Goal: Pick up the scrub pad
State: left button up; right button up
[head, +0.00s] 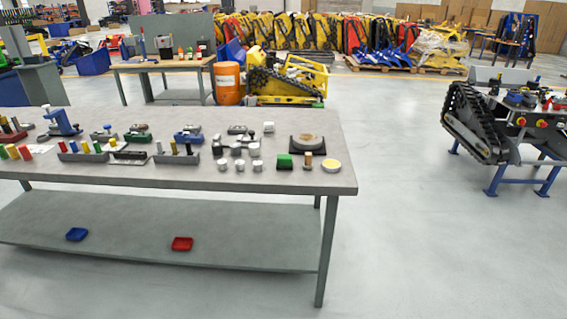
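A small green block (284,161), which looks like the scrub pad, lies near the right end of the grey workbench top (120,185). It is close to the front edge, just in front of a dark square tray with a round tan piece (307,144). A small brown-topped cylinder (308,160) stands right of it, and a round yellow-and-white piece (331,166) lies further right. The block is too small to make out its texture. Neither of my grippers is in view.
Several white cups (256,165) stand left of the green block. Racks of coloured cylinders fill the bench's left half. A blue tray (77,234) and a red tray (182,243) lie on the lower shelf. Open floor (430,240) lies right, before a tracked carrier (476,125) on blue stands.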

aim_at(285, 161)
jog(key=i+l+u, duration=0.15)
jog(key=i+l, duration=0.3)
jog(key=i+l+u, duration=0.2)
jog(key=i+l, duration=0.2)
jog(key=l, duration=0.25)
